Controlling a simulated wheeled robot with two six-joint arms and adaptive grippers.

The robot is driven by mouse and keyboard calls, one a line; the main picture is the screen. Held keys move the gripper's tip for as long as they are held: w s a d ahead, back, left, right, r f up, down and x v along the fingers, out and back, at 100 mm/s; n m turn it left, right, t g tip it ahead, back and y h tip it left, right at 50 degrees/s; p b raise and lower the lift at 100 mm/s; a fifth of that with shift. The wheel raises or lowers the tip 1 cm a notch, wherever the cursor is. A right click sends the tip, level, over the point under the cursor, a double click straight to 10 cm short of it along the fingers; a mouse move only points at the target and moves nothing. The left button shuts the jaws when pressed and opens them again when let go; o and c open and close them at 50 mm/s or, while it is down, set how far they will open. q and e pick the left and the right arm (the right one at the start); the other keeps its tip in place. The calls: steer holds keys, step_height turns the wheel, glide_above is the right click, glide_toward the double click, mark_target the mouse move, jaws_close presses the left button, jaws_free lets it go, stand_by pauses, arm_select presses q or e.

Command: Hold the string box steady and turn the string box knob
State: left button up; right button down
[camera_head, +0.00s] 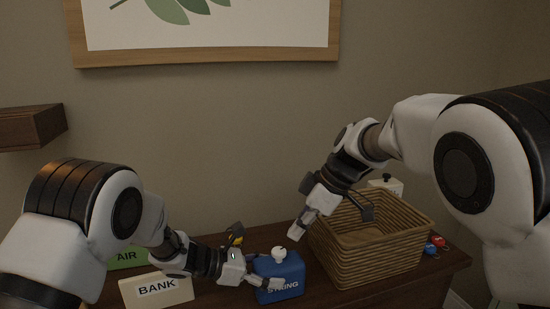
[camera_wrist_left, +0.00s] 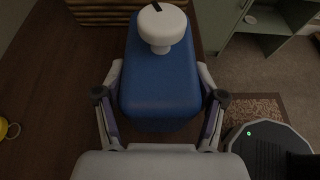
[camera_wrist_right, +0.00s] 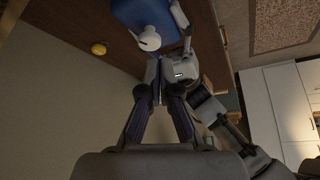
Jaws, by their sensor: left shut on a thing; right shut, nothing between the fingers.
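The blue string box (camera_head: 278,272) stands upright on the dark wooden table, its label partly hidden by my left gripper. Its white round knob (camera_head: 279,253) sits on top. My left gripper (camera_head: 264,284) is shut on the box, one finger on each side, as the left wrist view shows around the box (camera_wrist_left: 160,85); the knob (camera_wrist_left: 162,25) carries a dark mark. My right gripper (camera_head: 296,232) is shut and empty, above and to the right of the knob, not touching it. In the right wrist view the knob (camera_wrist_right: 149,40) is just beyond my right fingertips (camera_wrist_right: 158,62).
A wicker basket (camera_head: 370,258) stands right of the box, close to my right gripper. Boxes labelled BANK (camera_head: 157,290) and AIR (camera_head: 127,258) stand at left. A yellow object (camera_head: 238,240) is behind my left gripper. Small red and blue items (camera_head: 437,243) lie right of the basket.

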mark_target(288, 263)
arm_select(q)
steer(key=shift+f, duration=0.15)
arm_select(e)
steer(key=shift+w+d+f, duration=0.1)
steer(key=shift+w+f, duration=0.25)
steer(key=shift+f, duration=0.7)
steer(key=shift+w+d+f, duration=0.1)
steer(key=shift+w+f, duration=0.25)
steer(key=shift+f, duration=0.65)
steer(key=shift+w+f, duration=0.35)
steer(key=shift+f, duration=0.7)
steer(key=shift+a, duration=0.3)
steer(key=shift+s, duration=0.35)
steer(key=shift+d, duration=0.3)
step_height(288, 263, up, 6)
